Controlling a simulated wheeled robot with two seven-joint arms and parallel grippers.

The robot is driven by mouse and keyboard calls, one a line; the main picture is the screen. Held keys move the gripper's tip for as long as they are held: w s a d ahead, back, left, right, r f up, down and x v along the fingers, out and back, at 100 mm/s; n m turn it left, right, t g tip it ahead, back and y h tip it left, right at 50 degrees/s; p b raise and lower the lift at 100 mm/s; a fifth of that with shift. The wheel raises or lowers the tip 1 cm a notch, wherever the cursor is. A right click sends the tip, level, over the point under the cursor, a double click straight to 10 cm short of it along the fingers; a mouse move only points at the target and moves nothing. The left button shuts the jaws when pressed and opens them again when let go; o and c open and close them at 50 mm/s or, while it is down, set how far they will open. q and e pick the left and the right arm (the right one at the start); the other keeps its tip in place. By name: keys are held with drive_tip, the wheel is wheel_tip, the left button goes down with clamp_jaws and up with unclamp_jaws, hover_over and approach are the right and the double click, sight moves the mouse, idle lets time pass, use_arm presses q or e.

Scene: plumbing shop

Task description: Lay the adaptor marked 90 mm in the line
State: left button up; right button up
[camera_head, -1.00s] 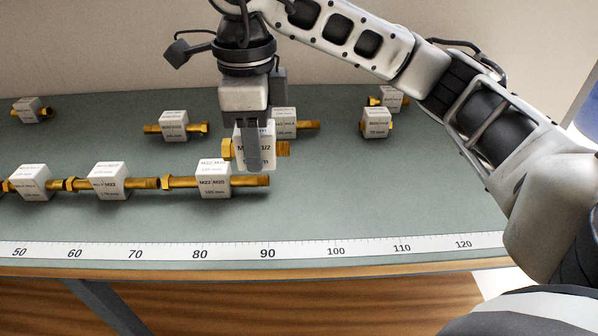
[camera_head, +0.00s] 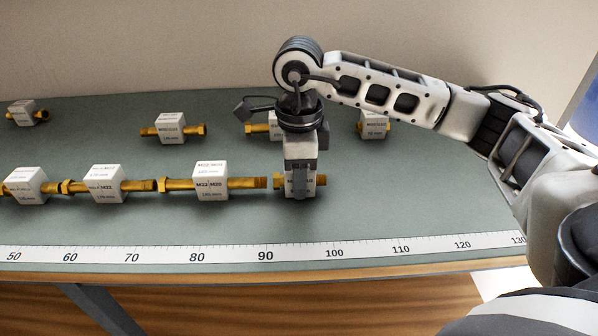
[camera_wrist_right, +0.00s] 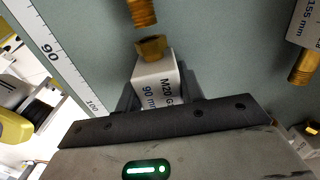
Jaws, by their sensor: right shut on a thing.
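My right gripper (camera_head: 300,192) is shut on a white block adaptor (camera_head: 289,186) with brass ends. In the right wrist view this adaptor (camera_wrist_right: 153,82) reads "M20 G…" and "90 mm", and its brass hex nut faces the line. The line of adaptors runs along the bench from the left; its last piece (camera_head: 210,183) ends in a brass thread (camera_head: 260,183). A small gap shows between that thread, also in the right wrist view (camera_wrist_right: 142,12), and the held hex nut. They look roughly lined up. I cannot tell whether the held adaptor touches the bench. My left gripper is not in view.
Loose adaptors lie behind: one at far left (camera_head: 22,113), one in the middle (camera_head: 171,128), one partly behind my gripper (camera_head: 257,126) and one at right (camera_head: 374,125). A ruler strip (camera_head: 230,256) runs along the front edge.

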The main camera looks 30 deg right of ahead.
drive_tip(key=shift+f, duration=0.2)
drive_tip(key=o, duration=1)
drive_tip(key=shift+r, duration=0.1)
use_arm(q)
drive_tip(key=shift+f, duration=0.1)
use_arm(e)
drive_tip(key=shift+o, duration=0.2)
drive_tip(key=shift+r, duration=0.15)
wheel_tip(320, 180, up, 12)
drive_tip(key=shift+f+p, duration=0.25)
drive_tip(key=shift+p, duration=0.3)
drive_tip(key=shift+r, duration=0.3)
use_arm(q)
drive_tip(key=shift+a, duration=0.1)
